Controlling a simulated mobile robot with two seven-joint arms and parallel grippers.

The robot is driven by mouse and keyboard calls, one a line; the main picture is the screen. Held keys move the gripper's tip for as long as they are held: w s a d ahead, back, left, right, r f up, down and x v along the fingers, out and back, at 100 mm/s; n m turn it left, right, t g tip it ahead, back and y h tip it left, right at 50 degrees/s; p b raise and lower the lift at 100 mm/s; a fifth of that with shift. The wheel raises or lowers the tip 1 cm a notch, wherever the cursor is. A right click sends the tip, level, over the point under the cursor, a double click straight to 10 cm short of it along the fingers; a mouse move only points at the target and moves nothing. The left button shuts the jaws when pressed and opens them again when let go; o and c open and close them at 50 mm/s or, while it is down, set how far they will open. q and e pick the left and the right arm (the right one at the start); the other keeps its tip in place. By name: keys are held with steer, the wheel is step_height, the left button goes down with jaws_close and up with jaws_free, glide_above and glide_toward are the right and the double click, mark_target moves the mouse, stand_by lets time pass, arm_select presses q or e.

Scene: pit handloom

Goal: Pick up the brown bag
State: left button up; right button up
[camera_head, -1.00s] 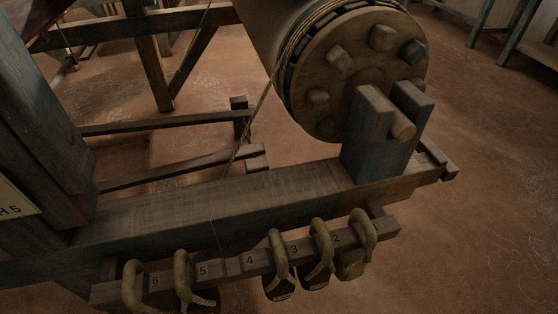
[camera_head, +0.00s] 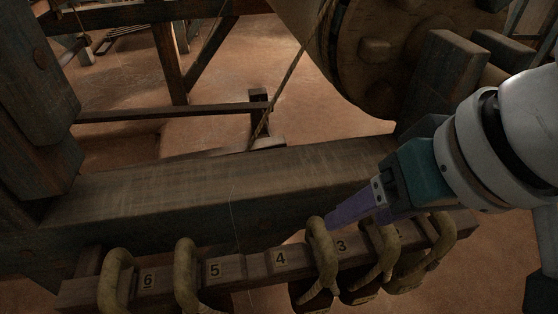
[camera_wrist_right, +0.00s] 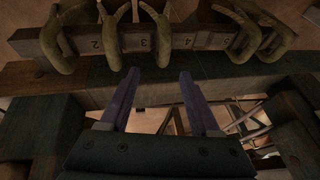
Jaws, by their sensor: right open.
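Several bags hang by thick tan loop handles from a numbered wooden rail (camera_head: 255,268). Dark brown bag bodies show partly below the right-hand loops, one under the loop between 3 and 4 (camera_head: 312,290); I cannot tell which is the task's brown bag. My right gripper (camera_head: 333,218) comes in from the right, its purple fingers at that loop's top. In the right wrist view the open gripper (camera_wrist_right: 158,76) points at the rail, with the 3–4 loop (camera_wrist_right: 163,48) just ahead between the fingertips. Contact is not clear. My left gripper is not in view.
A thick wooden beam (camera_head: 220,185) runs just behind the rail. A large round wooden roller end (camera_head: 385,70) with pegs stands behind my right arm. A heavy post (camera_head: 35,100) stands at left. Two more loops hang near 5 and 6. Bare floor shows beyond the beam.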

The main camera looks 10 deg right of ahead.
mark_target(324, 233)
steer(key=b+x, duration=0.1)
steer(key=x, duration=0.1)
steer(key=b+x, duration=0.1)
steer(key=x, duration=0.2)
steer(key=b+x, duration=0.2)
steer(key=x, duration=0.1)
steer(key=shift+a, duration=0.4)
steer(key=shift+c, duration=0.3)
steer(key=shift+s, duration=0.1)
jaws_close()
stand_by(0.4)
steer(key=shift+r, duration=0.15)
